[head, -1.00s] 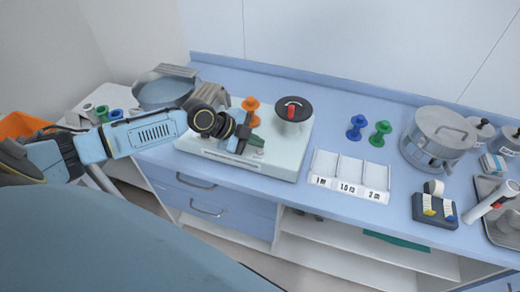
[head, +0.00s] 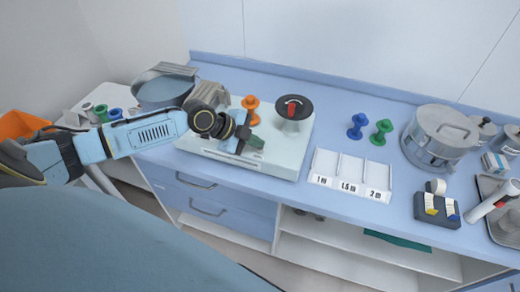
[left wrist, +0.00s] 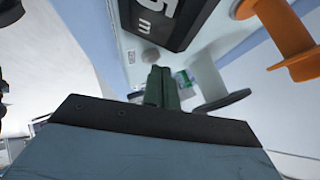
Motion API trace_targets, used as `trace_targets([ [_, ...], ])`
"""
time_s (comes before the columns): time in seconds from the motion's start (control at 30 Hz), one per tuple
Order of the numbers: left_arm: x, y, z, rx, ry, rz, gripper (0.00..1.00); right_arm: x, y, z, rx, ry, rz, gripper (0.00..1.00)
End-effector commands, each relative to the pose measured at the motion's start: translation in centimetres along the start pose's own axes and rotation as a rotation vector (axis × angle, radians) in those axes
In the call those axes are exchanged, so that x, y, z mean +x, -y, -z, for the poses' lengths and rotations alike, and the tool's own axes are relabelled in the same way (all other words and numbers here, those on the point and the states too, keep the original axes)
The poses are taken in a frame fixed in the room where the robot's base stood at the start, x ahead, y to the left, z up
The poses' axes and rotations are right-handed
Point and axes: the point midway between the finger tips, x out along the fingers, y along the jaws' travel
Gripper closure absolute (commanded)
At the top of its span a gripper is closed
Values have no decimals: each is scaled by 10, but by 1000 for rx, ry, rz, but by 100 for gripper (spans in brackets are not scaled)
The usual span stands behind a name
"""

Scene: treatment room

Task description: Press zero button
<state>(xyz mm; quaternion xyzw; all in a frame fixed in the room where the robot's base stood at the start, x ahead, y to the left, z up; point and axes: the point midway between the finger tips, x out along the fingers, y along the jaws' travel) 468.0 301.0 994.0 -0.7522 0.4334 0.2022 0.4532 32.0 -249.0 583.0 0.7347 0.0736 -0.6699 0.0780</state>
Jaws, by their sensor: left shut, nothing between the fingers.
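A white device (head: 285,155) with a flat body stands on the blue counter. An orange spool-shaped piece (head: 250,107) and a black round top with a red mark (head: 293,106) are on it. My left gripper (head: 257,143) is shut and empty, with its fingers over the front part of the device. In the left wrist view, the dark green fingers (left wrist: 161,88) are together, near a black display (left wrist: 165,18) with white characters. The orange piece (left wrist: 285,35) is at the upper right there. A small grey round spot (left wrist: 150,56) lies just beyond the fingertips; I cannot tell whether it is the zero button.
A white tray with three labelled compartments (head: 349,176) is right of the device. Blue (head: 357,127) and green (head: 381,132) spool-shaped pieces stand behind it. Grey metal containers (head: 165,88) are at the left.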

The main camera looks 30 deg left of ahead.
Motion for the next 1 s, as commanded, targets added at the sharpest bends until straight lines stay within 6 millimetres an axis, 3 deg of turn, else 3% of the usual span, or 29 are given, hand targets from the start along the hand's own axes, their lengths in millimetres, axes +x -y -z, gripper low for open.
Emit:
trace_targets([
  [1.0, 6, -4, -4, 0, 0, 0, 100, 8, 0, -1, 0, 1, 0, 64],
])
